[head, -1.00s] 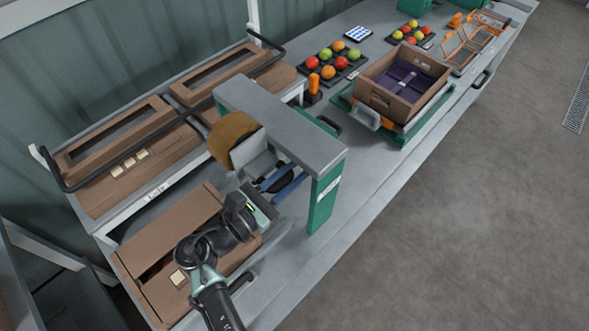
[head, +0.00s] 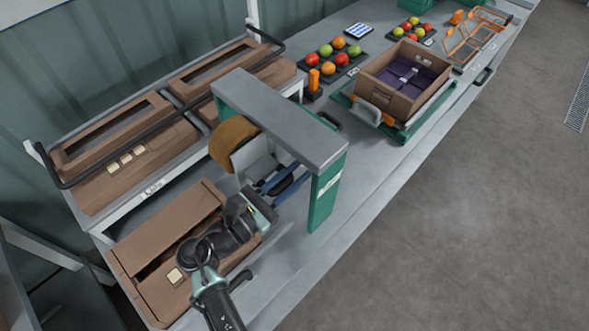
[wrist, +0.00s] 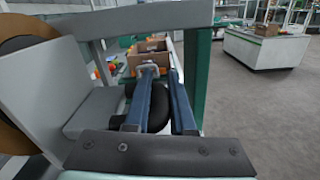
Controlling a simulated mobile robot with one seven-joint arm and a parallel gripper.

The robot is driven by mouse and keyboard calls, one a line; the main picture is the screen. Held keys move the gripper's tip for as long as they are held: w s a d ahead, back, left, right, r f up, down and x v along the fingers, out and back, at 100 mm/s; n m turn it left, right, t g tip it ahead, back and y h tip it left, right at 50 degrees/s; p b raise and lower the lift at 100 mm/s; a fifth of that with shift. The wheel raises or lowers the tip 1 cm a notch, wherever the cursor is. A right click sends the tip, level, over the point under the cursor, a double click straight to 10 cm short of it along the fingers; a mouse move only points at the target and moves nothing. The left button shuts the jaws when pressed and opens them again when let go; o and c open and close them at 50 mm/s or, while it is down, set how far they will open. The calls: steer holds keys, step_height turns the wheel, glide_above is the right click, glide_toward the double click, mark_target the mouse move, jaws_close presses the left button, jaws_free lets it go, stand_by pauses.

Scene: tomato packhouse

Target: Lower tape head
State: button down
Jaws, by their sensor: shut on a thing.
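The tape head (head: 256,166) is a grey block with a brown tape roll (head: 232,139) on its left side. It hangs under a grey-topped arch with green legs (head: 325,190). My gripper (head: 294,172) reaches in from the lower left, its blue fingers beside the block. In the wrist view the fingers (wrist: 165,78) point forward, with the grey tape head (wrist: 95,108) to their left. A black rounded part, seemingly the handle (wrist: 159,116), shows between the fingers. The gripper is shut on it; the exact contact is partly hidden.
A brown carton (head: 165,225) with partly open flaps lies at the bench's left end, below my arm. Another open carton (head: 425,95) with purple contents stands beyond the arch. Trays of tomatoes (head: 328,70) lie behind. The right arch leg is close to my fingers.

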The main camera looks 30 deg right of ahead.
step_height(320, 180, down, 3)
steer(key=shift+f+b, duration=0.15)
steer(key=shift+b, duration=0.45)
steer(key=c, duration=0.8)
jaws_free()
steer(key=shift+o, duration=0.2)
steer(key=b+v, duration=0.2)
steer(key=v, duration=1.1)
steer(key=shift+a, duration=0.1)
